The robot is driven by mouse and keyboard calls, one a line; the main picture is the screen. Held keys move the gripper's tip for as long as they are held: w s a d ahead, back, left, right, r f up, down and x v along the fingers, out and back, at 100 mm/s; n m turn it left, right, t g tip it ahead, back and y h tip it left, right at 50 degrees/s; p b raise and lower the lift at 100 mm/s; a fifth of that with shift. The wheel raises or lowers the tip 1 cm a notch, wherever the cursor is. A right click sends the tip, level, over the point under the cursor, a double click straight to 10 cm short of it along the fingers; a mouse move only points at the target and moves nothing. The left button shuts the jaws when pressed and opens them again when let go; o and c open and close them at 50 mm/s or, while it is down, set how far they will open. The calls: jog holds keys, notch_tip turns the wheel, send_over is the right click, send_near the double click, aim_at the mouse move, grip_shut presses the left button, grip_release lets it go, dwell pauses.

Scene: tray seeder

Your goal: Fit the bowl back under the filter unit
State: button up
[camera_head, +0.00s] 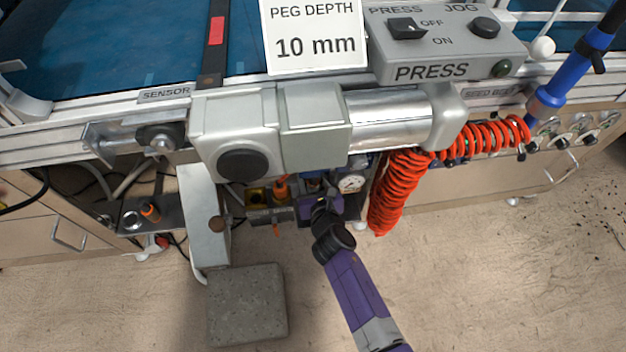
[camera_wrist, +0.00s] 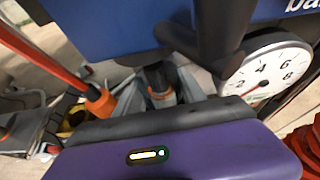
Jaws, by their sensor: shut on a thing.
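My gripper (camera_head: 321,204) is at the end of the purple arm, low beneath the press beam, among the small parts there. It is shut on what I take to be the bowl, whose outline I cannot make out. In the wrist view the purple gripper body (camera_wrist: 190,150) fills the bottom, and a dark part (camera_wrist: 222,40) stands in front of a blue body (camera_wrist: 110,25), apparently the filter unit. The round gauge (camera_wrist: 266,72) is just right of it and also shows in the head view (camera_head: 351,183). Whether bowl and unit touch is hidden.
An orange coiled hose (camera_head: 397,188) hangs close to the right of my gripper. A grey upright (camera_head: 202,220) and a grey block (camera_head: 247,303) on the floor are to the left. Orange-tipped parts (camera_head: 280,190) stand close by. The press beam (camera_head: 315,125) is overhead.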

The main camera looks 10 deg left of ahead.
jog(key=o, duration=1.5)
jog(key=shift+c, duration=0.2)
jog(key=p+v, duration=0.4)
jog(key=v, duration=0.3)
jog(key=shift+s+d+r+p, duration=0.1)
jog(key=shift+s+p, duration=0.25)
jog(key=shift+s, duration=0.1)
